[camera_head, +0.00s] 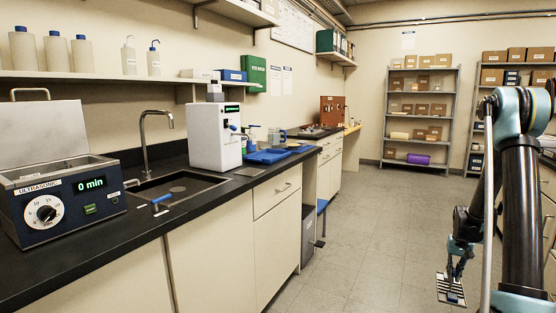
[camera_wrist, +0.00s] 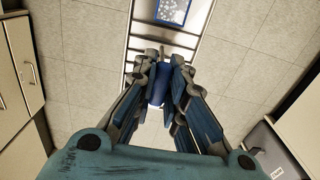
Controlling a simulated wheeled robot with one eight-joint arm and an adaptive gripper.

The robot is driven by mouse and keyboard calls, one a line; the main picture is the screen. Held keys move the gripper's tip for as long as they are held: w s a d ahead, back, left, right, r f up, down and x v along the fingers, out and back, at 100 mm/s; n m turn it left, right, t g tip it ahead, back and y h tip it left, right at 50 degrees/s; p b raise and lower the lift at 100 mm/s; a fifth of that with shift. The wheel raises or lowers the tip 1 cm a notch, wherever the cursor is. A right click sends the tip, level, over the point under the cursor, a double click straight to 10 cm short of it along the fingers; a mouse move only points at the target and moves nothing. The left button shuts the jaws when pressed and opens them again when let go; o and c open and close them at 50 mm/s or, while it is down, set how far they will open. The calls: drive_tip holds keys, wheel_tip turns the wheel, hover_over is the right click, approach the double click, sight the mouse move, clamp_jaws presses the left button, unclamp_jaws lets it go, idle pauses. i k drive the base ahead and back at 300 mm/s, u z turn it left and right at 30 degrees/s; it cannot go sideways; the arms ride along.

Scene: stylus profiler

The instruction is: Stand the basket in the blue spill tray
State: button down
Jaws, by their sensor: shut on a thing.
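My gripper (camera_head: 455,268) hangs low at the right in the head view, over the floor and away from the counter. In the wrist view its fingers (camera_wrist: 160,86) are shut on the blue grip of the basket. The basket (camera_head: 444,287) shows as a small pale and dark slatted piece below the fingers; its pale frame (camera_wrist: 138,45) also shows in the wrist view. A blue piece (camera_wrist: 172,11) lies inside that frame. The fingers hide part of the basket. The blue spill tray (camera_head: 266,157) appears to lie on the dark counter, right of the white dispenser.
The ultrasonic cleaner (camera_head: 65,205) stands at the counter's left, beside the sink (camera_head: 175,190) and tap. A white dispenser (camera_head: 213,136) and bottles stand near the tray. A grey bin (camera_head: 308,236) stands beside the cabinets. The floor (camera_head: 365,225) between counter and arm is clear.

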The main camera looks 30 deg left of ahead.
sight(268, 158)
drive_tip(key=i, duration=2.15)
drive_tip(key=u, duration=1.35)
